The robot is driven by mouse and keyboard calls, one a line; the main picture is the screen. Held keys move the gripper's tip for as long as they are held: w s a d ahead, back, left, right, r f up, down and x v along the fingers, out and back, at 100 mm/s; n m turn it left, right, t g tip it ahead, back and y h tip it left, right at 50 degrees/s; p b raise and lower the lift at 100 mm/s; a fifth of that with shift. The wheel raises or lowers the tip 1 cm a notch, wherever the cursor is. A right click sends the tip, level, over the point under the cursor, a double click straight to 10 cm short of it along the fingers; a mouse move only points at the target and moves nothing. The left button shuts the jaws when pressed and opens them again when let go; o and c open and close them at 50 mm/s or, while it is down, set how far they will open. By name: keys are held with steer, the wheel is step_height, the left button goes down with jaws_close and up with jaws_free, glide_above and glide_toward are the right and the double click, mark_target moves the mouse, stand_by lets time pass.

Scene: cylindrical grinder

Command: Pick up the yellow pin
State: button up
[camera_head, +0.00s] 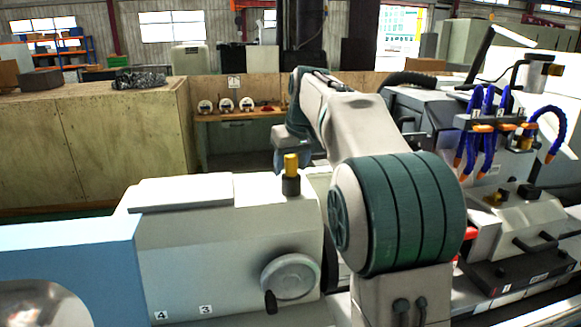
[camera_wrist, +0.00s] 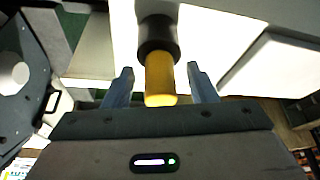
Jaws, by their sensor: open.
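The yellow pin (camera_head: 291,164) stands upright in a dark round socket (camera_head: 291,186) on top of the grey machine housing (camera_head: 240,232) in the head view. In the wrist view the yellow pin (camera_wrist: 160,80) points toward my gripper from the dark socket (camera_wrist: 158,36). My gripper (camera_wrist: 160,82) is open, with one blue-grey finger on each side of the pin. Gaps show between the pin and both fingers, and nothing is held.
A handwheel (camera_head: 290,276) sits on the front of the housing, below the pin. Blue coolant hoses (camera_head: 478,125) and the machine's control blocks stand at the right. A wooden crate (camera_head: 90,140) stands behind at the left, and a workbench (camera_head: 238,115) is at the back.

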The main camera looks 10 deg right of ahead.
jaws_close()
steer(key=shift+r, duration=0.15)
steer(key=shift+r, duration=0.5)
step_height(320, 180, up, 3)
steer(key=shift+f+b, duration=0.1)
steer(key=shift+b, duration=0.2)
steer(key=s+d+r, duration=0.1)
steer(key=d+r, duration=0.6)
steer(key=d, duration=0.4)
steer(key=shift+s+d+p, duration=0.15)
steer(key=shift+d+p, duration=0.15)
steer(key=shift+d, duration=0.05)
